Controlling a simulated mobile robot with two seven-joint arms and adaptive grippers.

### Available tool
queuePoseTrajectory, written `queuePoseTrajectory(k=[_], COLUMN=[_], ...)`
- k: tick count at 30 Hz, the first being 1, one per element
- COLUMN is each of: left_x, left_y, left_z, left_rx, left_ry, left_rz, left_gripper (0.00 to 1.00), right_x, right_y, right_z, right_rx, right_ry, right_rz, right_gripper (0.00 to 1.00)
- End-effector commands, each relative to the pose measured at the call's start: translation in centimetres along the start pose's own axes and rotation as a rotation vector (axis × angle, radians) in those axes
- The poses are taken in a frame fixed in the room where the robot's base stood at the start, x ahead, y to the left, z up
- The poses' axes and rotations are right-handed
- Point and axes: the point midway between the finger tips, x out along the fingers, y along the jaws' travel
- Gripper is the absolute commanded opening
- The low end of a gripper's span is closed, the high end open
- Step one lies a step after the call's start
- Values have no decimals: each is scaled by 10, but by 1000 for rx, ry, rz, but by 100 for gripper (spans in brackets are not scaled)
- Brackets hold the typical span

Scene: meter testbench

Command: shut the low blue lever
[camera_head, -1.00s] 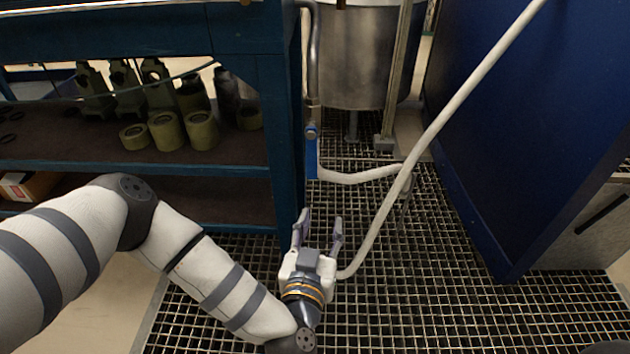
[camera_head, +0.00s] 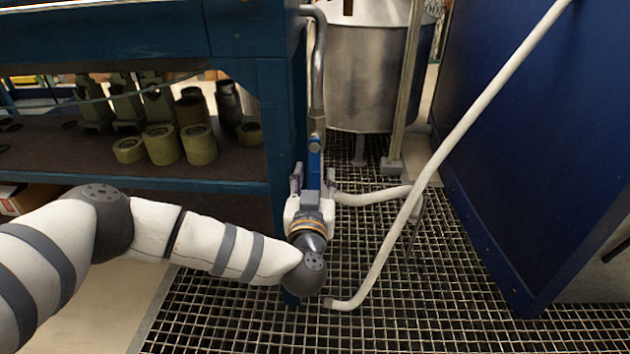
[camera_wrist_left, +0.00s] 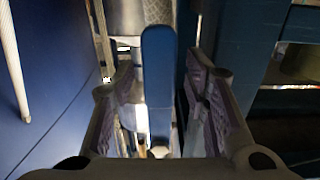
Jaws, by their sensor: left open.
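The low blue lever (camera_head: 314,163) hangs down along the pipe by the shelf's corner post. It also shows in the left wrist view (camera_wrist_left: 158,85) as a flat upright blue bar with a rounded end. My left gripper (camera_head: 313,180) is open, with one finger on each side of the lever's lower part. In the left wrist view the lever stands between the two fingers (camera_wrist_left: 166,100), with a gap visible on both sides. Whether anything touches it I cannot tell. The lever's lower end is hidden behind the gripper in the head view. My right gripper is not in view.
The blue shelf post (camera_head: 275,130) stands close at the left of the lever. A white hose (camera_head: 440,150) runs down to the grating (camera_head: 450,300) at the right. A steel tank (camera_head: 365,75) is behind, and a blue panel (camera_head: 540,140) is at the right.

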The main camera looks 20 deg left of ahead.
Motion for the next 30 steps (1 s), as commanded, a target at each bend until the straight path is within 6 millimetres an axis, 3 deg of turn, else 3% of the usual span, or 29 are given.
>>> queuePoseTrajectory(k=[1, 6, 7, 20, 30], left_x=[0, 0, 0, -1, -1], left_y=[0, 0, 0, 5, 26], left_z=[0, 0, 0, -2, -7], left_rx=[0, 0, 0, -51, -305], left_ry=[0, 0, 0, 1, 2], left_rz=[0, 1, 1, 2, 4], left_gripper=[42, 3, 0, 0, 0], right_x=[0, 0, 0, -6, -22], right_y=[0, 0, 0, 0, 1], right_z=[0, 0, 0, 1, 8], right_rx=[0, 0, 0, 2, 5], right_ry=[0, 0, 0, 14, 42], right_rz=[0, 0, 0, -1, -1], right_gripper=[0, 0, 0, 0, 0])
